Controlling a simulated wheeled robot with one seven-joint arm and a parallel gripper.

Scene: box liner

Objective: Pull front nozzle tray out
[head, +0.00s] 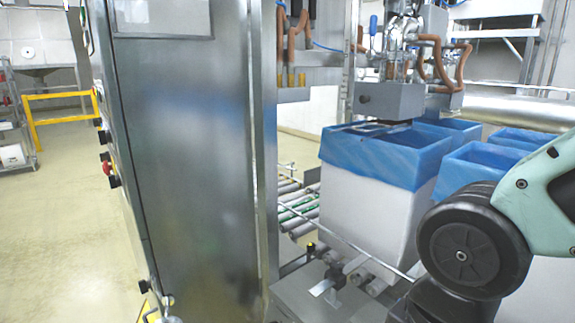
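A grey metal nozzle block (388,101) hangs from pipes and brown hoses at the upper right of the head view. Below it, a thin flat metal piece (362,127) lies near the top opening of the front lined box (365,212); it may be the front nozzle tray, but it is too small to be certain. The box is white with a blue liner (385,165) folded over its rim. My arm crosses the right side in front of other boxes. My gripper is not in view.
A tall steel cabinet (195,170) with buttons on its left edge fills the left middle. A roller conveyor (298,208) runs behind it. More blue-lined boxes (470,165) stand to the right. Open floor (60,225) and a yellow rail (60,96) lie at far left.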

